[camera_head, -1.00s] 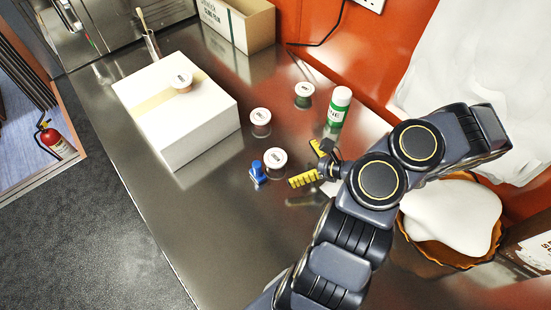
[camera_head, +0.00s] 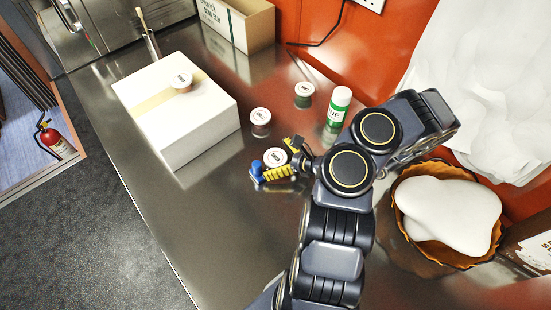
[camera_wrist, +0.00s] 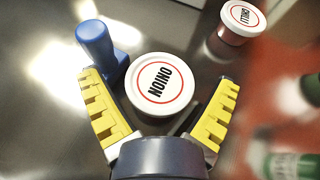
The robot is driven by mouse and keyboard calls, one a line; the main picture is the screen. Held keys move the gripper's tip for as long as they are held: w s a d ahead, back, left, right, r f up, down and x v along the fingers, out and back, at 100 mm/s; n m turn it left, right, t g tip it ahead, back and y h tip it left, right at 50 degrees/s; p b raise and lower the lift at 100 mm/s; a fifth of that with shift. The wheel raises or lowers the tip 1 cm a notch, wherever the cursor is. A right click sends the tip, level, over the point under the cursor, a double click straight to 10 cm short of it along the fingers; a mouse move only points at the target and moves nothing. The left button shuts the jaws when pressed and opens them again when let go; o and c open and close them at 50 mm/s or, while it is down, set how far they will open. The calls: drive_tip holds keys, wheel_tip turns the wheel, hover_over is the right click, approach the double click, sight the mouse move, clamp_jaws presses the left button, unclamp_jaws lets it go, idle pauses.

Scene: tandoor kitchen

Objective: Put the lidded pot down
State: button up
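Several small lidded pots are in view. One with a white lid marked ONION (camera_wrist: 160,85) stands on the steel counter between the spread yellow fingers of my gripper (camera_wrist: 160,80). In the head view my gripper (camera_head: 275,159) is low at this onion pot (camera_head: 276,155), which it partly hides. The fingers look open, with no clear grip on the pot. A second pot (camera_head: 260,118), its lid seeming to read CHILLI in the wrist view (camera_wrist: 241,20), stands a little beyond. A green pot (camera_head: 304,92) stands farther back, and another pot (camera_head: 182,82) sits on the white box (camera_head: 190,125).
A blue stamp-like object (camera_head: 257,172) is beside the left finger, very close to it. A green-and-white bottle (camera_head: 338,108) stands by my arm. A bowl with white dough (camera_head: 450,212) is at the right. The front-left counter (camera_head: 200,225) is clear.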

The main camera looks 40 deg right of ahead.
sight(275, 156)
drive_tip(key=c, duration=0.7)
drive_tip(key=shift+r, duration=0.1)
drive_tip(key=shift+w+r, duration=0.1)
drive_tip(key=shift+r, duration=4.85)
